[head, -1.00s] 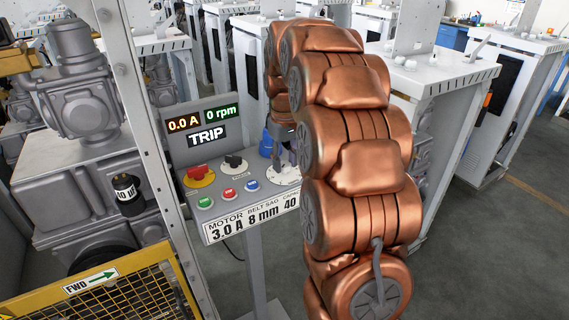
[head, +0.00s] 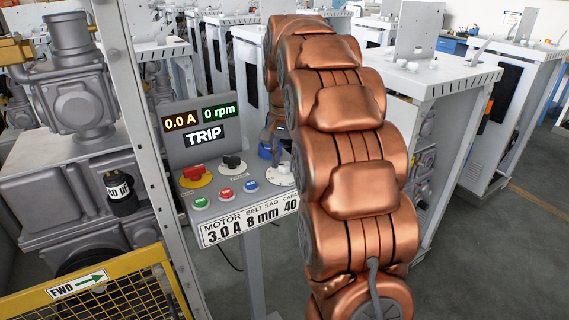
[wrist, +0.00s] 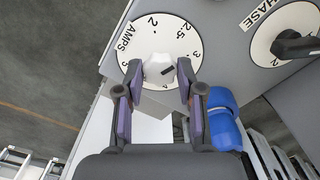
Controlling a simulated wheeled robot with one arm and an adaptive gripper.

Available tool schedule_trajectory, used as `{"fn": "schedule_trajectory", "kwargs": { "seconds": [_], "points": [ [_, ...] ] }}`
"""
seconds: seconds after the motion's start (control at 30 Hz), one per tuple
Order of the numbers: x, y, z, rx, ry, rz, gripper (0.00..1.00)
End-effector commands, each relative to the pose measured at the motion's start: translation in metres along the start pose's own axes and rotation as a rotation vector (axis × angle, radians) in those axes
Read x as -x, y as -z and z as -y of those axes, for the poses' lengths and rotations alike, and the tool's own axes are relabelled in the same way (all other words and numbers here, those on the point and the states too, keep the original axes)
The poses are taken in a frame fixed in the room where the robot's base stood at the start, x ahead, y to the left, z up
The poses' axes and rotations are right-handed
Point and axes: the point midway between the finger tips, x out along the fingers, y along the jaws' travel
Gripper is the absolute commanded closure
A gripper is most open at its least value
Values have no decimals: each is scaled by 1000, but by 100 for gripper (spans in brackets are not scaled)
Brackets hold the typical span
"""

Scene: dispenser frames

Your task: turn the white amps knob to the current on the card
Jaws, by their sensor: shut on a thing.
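The white amps knob (wrist: 159,69) stands on a round white dial (wrist: 146,35) marked AMPS, with numbers including 2, 2.5 and 3, in the wrist view. The two fingers of my gripper (wrist: 157,97) are on either side of the knob and shut on it. A small dark mark shows on the knob; I cannot tell which number it indicates. The card (head: 249,224) on the panel's front reads motor 3.0 A, belt sag 8 mm and a partly hidden 40. In the head view, the amps dial (head: 281,176) is partly visible and my arm hides most of the gripper.
The display (head: 201,121) reads 0.0 A, 0 rpm and TRIP. A red knob (head: 194,173), a black phase knob (wrist: 294,44) and several push buttons are close by. A blue part (wrist: 224,121) is right beside my fingers. A yellow guard (head: 95,280) stands at left.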

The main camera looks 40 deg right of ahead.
Motion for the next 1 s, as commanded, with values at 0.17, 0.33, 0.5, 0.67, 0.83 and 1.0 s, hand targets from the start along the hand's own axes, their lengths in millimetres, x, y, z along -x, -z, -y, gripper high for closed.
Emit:
{"fn": "schedule_trajectory", "kwargs": {
  "seconds": [0.17, 0.33, 0.5, 0.67, 0.83, 1.0],
  "points": [
    [0, 1, 0, -154, 1, -3, 97],
    [0, 1, 0, -281, 0, -3, 97],
    [1, 1, 0, -375, 1, -3, 97],
    [1, 0, 0, -430, 2, -2, 97],
    [1, 0, 0, -460, 2, -2, 97],
    [1, 0, 0, -468, 2, -2, 97]
  ]
}}
